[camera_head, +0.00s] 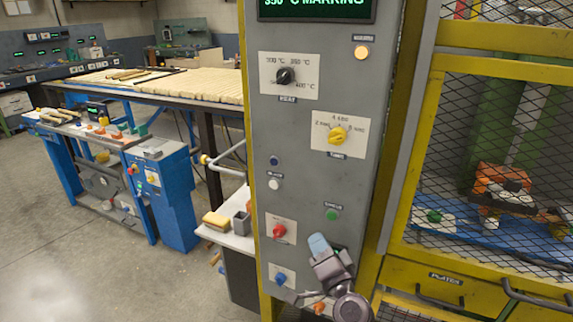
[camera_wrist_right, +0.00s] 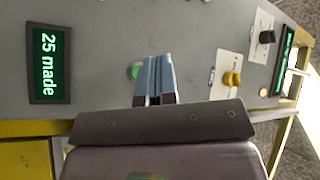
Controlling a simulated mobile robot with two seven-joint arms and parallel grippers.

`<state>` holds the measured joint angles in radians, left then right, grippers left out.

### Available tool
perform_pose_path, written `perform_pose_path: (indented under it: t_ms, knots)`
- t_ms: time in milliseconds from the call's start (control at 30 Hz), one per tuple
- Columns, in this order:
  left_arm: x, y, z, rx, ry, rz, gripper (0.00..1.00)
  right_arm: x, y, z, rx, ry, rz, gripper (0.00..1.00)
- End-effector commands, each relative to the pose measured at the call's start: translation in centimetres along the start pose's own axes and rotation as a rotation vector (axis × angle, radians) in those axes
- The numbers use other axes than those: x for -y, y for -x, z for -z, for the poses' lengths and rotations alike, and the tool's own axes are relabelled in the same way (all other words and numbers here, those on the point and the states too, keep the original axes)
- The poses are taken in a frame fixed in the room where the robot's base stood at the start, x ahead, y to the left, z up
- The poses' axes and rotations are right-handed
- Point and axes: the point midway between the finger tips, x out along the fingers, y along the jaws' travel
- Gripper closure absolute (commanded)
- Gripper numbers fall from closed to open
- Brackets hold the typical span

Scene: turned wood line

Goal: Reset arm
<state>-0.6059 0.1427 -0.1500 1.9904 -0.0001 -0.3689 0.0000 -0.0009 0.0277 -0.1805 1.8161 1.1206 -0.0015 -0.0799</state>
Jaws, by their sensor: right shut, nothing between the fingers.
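My right gripper (camera_head: 318,243) is in front of the lower part of the grey control panel (camera_head: 310,120). Its blue fingers are shut together with nothing between them. In the right wrist view the shut fingers (camera_wrist_right: 155,65) point at the panel face, just beside a green button (camera_wrist_right: 133,71). I cannot tell whether they touch the panel. The green button (camera_head: 332,214) shows clear above the fingers in the head view. My left gripper is not in view.
The panel has a black knob (camera_head: 286,76), a yellow knob (camera_head: 337,135), a red knob (camera_head: 279,231) and a blue button (camera_head: 281,279). A yellow-framed mesh cage (camera_head: 500,150) stands right. A shelf (camera_head: 228,238) with small blocks and a slatted table (camera_head: 190,86) are left.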

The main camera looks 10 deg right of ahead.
Motion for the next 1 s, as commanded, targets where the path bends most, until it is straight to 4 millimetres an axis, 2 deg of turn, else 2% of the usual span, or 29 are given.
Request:
perform_pose_path:
  t_ms: [167,267,367,467,567,733,900,1000]
  knots:
    - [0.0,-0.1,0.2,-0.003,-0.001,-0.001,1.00,0.4,0.0,-0.8,0.060,0.119,0.009,1.00]
    - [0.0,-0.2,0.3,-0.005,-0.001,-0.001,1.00,0.5,0.3,-0.9,0.105,0.259,0.007,1.00]
    - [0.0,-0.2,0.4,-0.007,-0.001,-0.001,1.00,-1.1,2.1,-1.3,0.162,0.411,-0.038,1.00]
    - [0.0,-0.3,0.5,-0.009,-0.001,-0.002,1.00,-3.5,4.8,-1.6,0.226,0.561,-0.107,1.00]
    - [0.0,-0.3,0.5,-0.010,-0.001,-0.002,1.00,-6.4,8.5,-1.6,0.299,0.710,-0.195,1.00]
    - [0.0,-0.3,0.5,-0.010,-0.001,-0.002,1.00,-11.5,16.8,-1.3,0.445,0.936,-0.366,1.00]
    - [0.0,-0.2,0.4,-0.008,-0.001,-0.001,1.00,-14.5,24.4,-1.0,0.555,1.041,-0.480,1.00]
    - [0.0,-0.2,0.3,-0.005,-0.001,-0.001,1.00,-15.3,27.7,-1.2,0.598,1.032,-0.519,1.00]
